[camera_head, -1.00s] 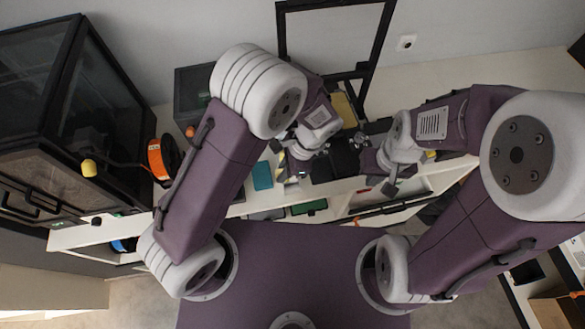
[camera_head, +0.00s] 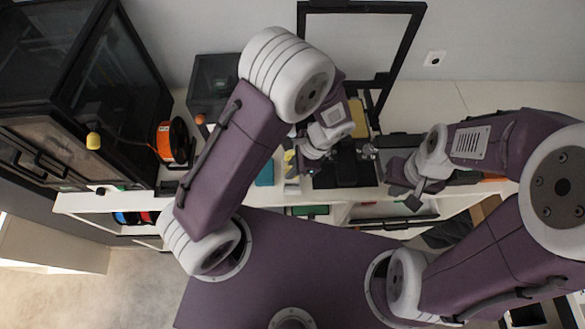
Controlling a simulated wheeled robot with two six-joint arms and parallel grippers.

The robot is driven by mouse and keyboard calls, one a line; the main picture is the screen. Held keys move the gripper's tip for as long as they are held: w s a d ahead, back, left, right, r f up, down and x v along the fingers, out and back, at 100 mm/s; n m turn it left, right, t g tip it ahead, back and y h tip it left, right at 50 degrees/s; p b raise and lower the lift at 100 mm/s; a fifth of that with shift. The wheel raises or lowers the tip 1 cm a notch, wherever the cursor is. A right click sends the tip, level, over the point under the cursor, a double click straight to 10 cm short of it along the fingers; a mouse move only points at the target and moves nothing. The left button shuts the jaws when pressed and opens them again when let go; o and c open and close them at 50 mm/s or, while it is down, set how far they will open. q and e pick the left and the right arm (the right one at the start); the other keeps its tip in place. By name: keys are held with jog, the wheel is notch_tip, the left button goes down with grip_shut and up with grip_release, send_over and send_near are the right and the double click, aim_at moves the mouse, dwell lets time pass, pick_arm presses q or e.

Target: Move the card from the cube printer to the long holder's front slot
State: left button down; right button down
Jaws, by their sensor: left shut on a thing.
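My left gripper (camera_head: 303,166) is over the white worktop, at the left edge of a dark flat object. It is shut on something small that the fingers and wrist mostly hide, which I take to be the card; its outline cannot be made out. My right gripper (camera_head: 405,196) is over the front edge of the worktop, to the right of the dark object; its fingertips look apart and empty. A dark box-shaped machine (camera_head: 212,84) stands behind my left arm and may be the cube printer. The long holder cannot be told apart from the dark items near the grippers.
A large black enclosed cabinet (camera_head: 60,130) fills the left, with an orange spool (camera_head: 166,141) beside it. A teal flat item (camera_head: 265,174) lies left of my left gripper. A black frame (camera_head: 407,50) stands at the back. The white worktop (camera_head: 480,95) is clear at back right.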

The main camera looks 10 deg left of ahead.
aim_at(295, 178)
pick_arm(q)
notch_tip(295, 178, down, 4)
jog(key=b, duration=0.3)
jog(key=shift+r, duration=0.2)
jog(key=shift+f, duration=0.1)
jog(key=shift+f+b, duration=1.15)
jog(key=shift+f, duration=0.6)
jog(key=c, duration=1.4)
grip_release()
jog(key=shift+r, duration=0.1)
jog(key=v, duration=0.9)
